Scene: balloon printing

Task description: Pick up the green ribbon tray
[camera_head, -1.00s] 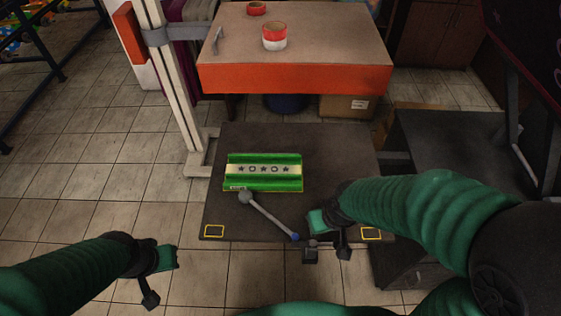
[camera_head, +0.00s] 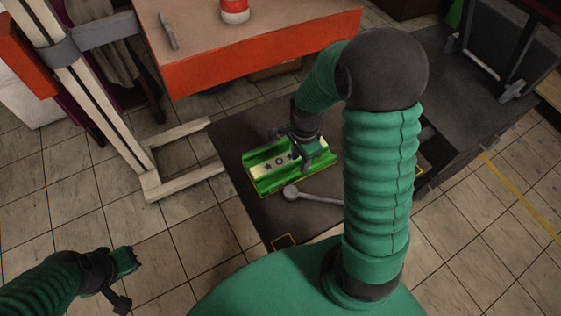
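The green ribbon tray (camera_head: 262,181) lies on the dark low table (camera_head: 236,150). It has raised green sides and a pale strip with dark stars and rings along its middle. My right gripper (camera_head: 302,155) is over the right part of the tray and hides some of it. Its fingers are dark and small against the tray, so I cannot tell whether they are closed on it. My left gripper (camera_head: 122,282) is at the lower left over the floor, empty, its fingers apart.
A grey-headed mallet-like tool (camera_head: 292,193) lies just in front of the tray, partly behind my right arm. An orange-edged table (camera_head: 265,54) with a red and white roll (camera_head: 234,10) stands behind. A pale post (camera_head: 95,90) rises at the left.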

